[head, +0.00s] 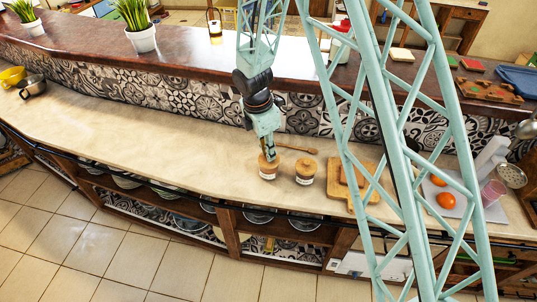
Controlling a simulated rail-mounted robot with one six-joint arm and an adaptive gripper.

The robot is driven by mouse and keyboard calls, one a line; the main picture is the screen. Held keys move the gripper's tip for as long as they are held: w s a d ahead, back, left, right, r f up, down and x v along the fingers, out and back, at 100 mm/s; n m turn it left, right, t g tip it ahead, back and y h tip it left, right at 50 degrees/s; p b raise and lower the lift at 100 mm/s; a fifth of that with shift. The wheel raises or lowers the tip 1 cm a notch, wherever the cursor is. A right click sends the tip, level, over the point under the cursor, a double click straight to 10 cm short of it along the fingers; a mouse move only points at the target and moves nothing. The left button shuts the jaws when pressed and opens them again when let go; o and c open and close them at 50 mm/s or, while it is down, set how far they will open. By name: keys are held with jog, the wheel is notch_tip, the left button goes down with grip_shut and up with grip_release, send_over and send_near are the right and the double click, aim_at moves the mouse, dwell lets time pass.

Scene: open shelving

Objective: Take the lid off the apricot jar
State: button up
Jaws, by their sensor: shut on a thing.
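Two small jars with wooden-looking lids and white labels stand on the beige counter (130,112) in the head view. The labels are too small to read, so I cannot tell which one is the apricot jar. My gripper (267,154) points down over the left jar (268,175) and is shut on its lid (268,162). The lid appears at the jar's top; I cannot tell whether it is seated or slightly raised. The right jar (305,176) stands a little apart with its lid (306,164) on.
A wooden spoon (298,149) lies behind the jars. A cutting board (338,187) lies to the right, partly behind my lattice arm. Orange fruit (446,200) and a pink cup (492,192) are farther right.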

jog(key=shift+r, duration=1.35)
jog(key=s+d+r+b, duration=0.1)
jog(key=s+d+b, duration=0.1)
jog(key=s, duration=1.4)
jog(key=shift+r, duration=0.2)
jog(key=w+d+m+b, duration=0.1)
jog(key=w+d+m, duration=0.2)
jog(key=w+d+f+m+g+b, duration=0.1)
jog(key=w+d+m+b, duration=0.1)
jog(key=w+d+m, duration=0.2)
jog(key=w+d+m+b, duration=0.2)
jog(key=w+d+m, duration=0.1)
jog(key=d, duration=0.1)
jog(key=shift+w+d+f+m+g, duration=0.1)
jog(key=shift+w+f+m+g, duration=0.1)
jog(key=shift+w+m+g, duration=0.15)
jog(key=w+d+m+y+b, duration=0.1)
jog(key=w+d+m+b, duration=0.4)
jog(key=d+m, duration=0.8)
jog(key=shift+w+d+r+g+y, duration=0.25)
jog(key=shift+w+d+g, duration=0.3)
jog(key=shift+w, duration=0.9)
